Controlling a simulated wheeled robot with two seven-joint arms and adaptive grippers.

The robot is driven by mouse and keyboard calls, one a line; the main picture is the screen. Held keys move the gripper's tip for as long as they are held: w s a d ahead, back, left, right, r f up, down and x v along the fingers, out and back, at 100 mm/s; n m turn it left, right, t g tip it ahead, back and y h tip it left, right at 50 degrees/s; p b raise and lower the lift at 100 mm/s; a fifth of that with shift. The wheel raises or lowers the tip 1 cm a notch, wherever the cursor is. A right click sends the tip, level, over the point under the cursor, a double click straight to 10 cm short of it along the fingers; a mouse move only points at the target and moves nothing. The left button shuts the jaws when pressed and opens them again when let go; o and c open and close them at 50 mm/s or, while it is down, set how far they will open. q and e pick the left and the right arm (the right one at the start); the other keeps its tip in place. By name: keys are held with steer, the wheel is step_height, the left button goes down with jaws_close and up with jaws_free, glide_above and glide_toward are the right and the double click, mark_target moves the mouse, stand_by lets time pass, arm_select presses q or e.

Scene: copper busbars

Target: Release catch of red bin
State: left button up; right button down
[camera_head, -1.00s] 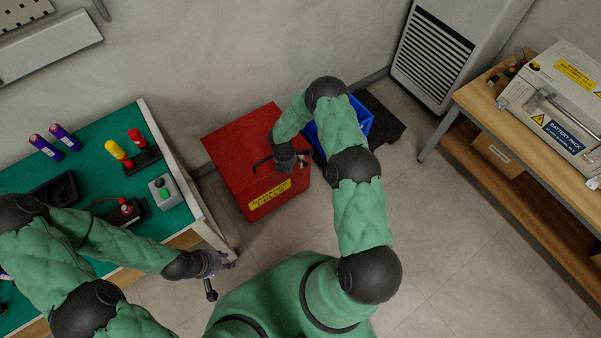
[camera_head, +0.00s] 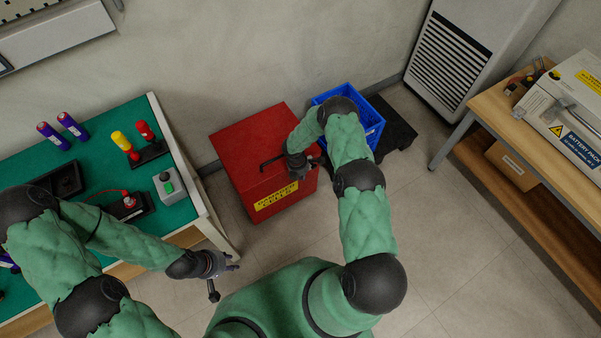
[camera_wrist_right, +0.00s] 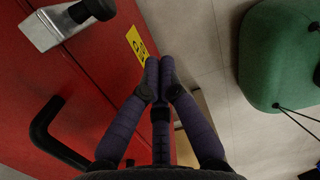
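The red bin (camera_head: 240,155) stands on the floor between the green-topped bench and a blue crate. It has a yellow label (camera_head: 276,199) on its front and a black bar handle (camera_head: 272,161) on its lid. In the right wrist view, a grey metal catch (camera_wrist_right: 52,30) shows at the upper left on the red surface, with the black handle (camera_wrist_right: 42,128) below it. My right gripper (camera_wrist_right: 159,62) has its fingertips together over the bin's front edge, apart from the catch, with nothing visible between them. My left gripper (camera_head: 225,280) hangs beside the bench with its fingers spread, empty.
The blue crate (camera_head: 372,122) is right of the bin, on a black base (camera_head: 396,131). The green-topped bench (camera_head: 110,110) with several small items is at left. A wooden table (camera_head: 482,105) with a battery case is at right. Floor in front of the bin is clear.

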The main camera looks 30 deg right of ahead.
arm_select(q)
steer(key=shift+f+b, duration=0.75)
steer(key=shift+f, duration=0.25)
arm_select(e)
steer(key=shift+w+d+f, duration=0.1)
steer(key=shift+w+d, duration=0.15)
steer(key=shift+d, duration=0.7)
steer(key=shift+w+d+f, duration=0.1)
steer(key=shift+w+d, duration=0.1)
steer(key=shift+d, duration=0.75)
arm_select(q)
steer(key=shift+w+d+r+p, duration=0.3)
steer(key=shift+w+d+r, duration=0.05)
steer(key=shift+w+d, duration=0.3)
arm_select(e)
steer(key=shift+d+r+y, duration=0.15)
steer(key=shift+r+y, duration=0.05)
steer(key=shift+y, duration=0.3)
